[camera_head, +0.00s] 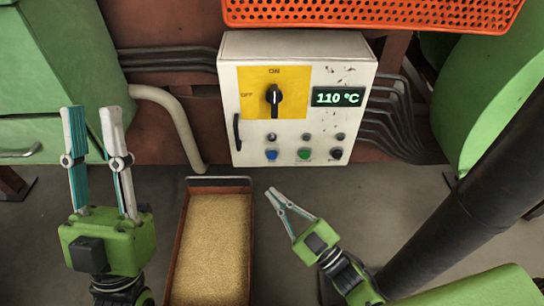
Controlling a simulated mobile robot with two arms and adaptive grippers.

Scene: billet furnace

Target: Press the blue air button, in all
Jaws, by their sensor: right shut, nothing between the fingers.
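The white control box (231,62) stands upright at the back centre. The blue button (271,154) is at the left of its bottom row, beside a green button (304,154) and a dark button (336,153). My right gripper (270,191) is shut and empty, below the blue button in the picture and apart from the box. Its fingers point up and left. My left gripper (93,108) is open and empty, well left of the box, with its fingers pointing up.
A black rotary switch (274,97) sits on a yellow plate marked ON and OFF. The display (338,97) reads 110 °C. A rust-coloured tray (181,235) of grains lies between my grippers. An orange perforated shelf (375,12) hangs above the box.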

